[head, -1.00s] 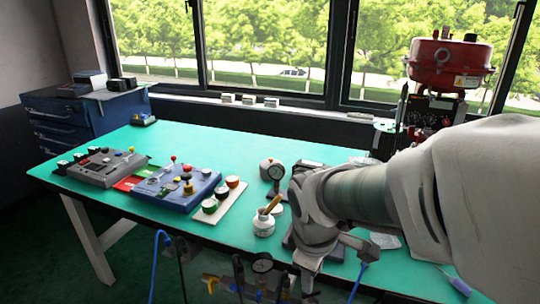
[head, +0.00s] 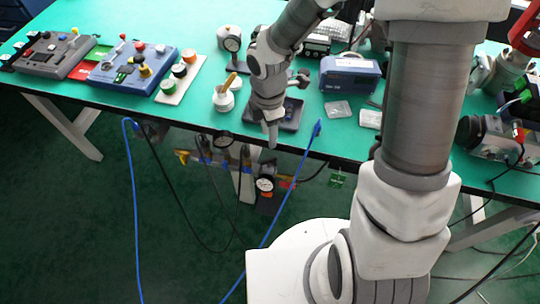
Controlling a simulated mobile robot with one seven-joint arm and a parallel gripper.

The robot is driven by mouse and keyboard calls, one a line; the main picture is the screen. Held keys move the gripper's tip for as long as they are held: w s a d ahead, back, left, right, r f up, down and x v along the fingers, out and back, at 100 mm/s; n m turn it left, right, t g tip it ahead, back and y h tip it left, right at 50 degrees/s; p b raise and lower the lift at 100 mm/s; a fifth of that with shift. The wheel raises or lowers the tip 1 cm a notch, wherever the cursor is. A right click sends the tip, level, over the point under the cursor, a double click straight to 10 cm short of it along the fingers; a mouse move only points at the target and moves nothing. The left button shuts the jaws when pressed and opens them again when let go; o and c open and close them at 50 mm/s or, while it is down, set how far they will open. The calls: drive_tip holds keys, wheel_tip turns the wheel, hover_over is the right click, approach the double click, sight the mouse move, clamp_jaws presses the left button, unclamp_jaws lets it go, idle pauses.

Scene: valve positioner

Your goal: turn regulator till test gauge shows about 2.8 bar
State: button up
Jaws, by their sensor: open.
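A round gauge with a white face (head: 265,185) sits low in front of the table's front edge, among hoses and fittings. I cannot tell which one is the test gauge, and both dials are too small to read. The regulator cannot be made out for sure; a dark body with a red part (head: 287,184) is beside the lower gauge. My gripper (head: 271,138) is open and points down at the table's front edge, above the lower gauge and apart from it. Its fingers are partly hidden by the wrist.
Blue hoses (head: 137,205) and black cables hang in front of the green table (head: 195,108). A white jar (head: 223,100), a dark tray (head: 290,117) and a blue device (head: 350,73) surround my wrist. Control boxes (head: 130,68) stand at the left. The floor front left is largely clear.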

sight(269, 159)
wheel_tip(269, 159, down, 13)
drive_tip(key=b, duration=0.3)
clamp_jaws()
idle(0.3)
